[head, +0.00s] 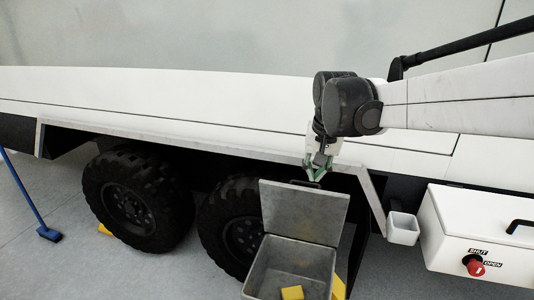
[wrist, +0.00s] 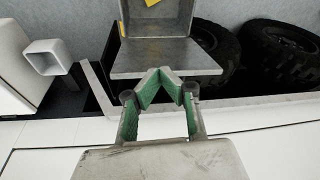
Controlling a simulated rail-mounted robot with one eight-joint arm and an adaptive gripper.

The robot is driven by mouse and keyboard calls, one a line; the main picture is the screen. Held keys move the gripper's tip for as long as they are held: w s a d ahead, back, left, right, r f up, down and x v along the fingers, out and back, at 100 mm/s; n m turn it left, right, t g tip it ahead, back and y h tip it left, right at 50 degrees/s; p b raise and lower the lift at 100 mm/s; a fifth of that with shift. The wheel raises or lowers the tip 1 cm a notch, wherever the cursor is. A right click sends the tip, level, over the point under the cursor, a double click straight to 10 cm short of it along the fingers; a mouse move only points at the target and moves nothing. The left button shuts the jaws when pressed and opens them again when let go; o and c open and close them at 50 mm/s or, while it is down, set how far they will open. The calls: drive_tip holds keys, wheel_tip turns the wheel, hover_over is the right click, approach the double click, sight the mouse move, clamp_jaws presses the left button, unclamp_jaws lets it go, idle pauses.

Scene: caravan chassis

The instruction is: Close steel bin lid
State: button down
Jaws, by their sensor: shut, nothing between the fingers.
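The steel bin (head: 253,277) stands on the floor beside the wheels, with a yellow block (head: 291,293) inside. Its grey lid (head: 305,213) is open and stands raised at the back of the bin. My gripper (head: 317,178), with green finger pads, is shut and empty at the lid's top edge. The fingertips (wrist: 156,74) meet in a point; I cannot tell whether they touch the lid.
The white chassis side (head: 170,100) runs behind my gripper. Big black tyres (head: 138,200) stand left of the bin. A white box (head: 480,235) with a red knob (head: 475,267) and a small square tube (head: 403,229) are at the right. A blue-handled tool (head: 48,234) stands far left.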

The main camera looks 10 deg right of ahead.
drive_tip(key=w+m+g+p, duration=0.15)
drive_tip(key=w+p, duration=0.25)
drive_tip(key=w, duration=0.6)
drive_tip(key=g+p, duration=0.2)
drive_tip(key=p, duration=0.1)
hover_over(300, 183)
drive_tip(key=s, duration=0.1)
wheel_tip(300, 183, down, 5)
drive_tip(key=shift+m, duration=0.35)
drive_tip(key=f, duration=0.6)
drive_tip(key=s+f, duration=0.1)
drive_tip(key=f, duration=0.2)
drive_tip(key=shift+a+f, duration=0.25)
drive_tip(key=shift+a, duration=0.1)
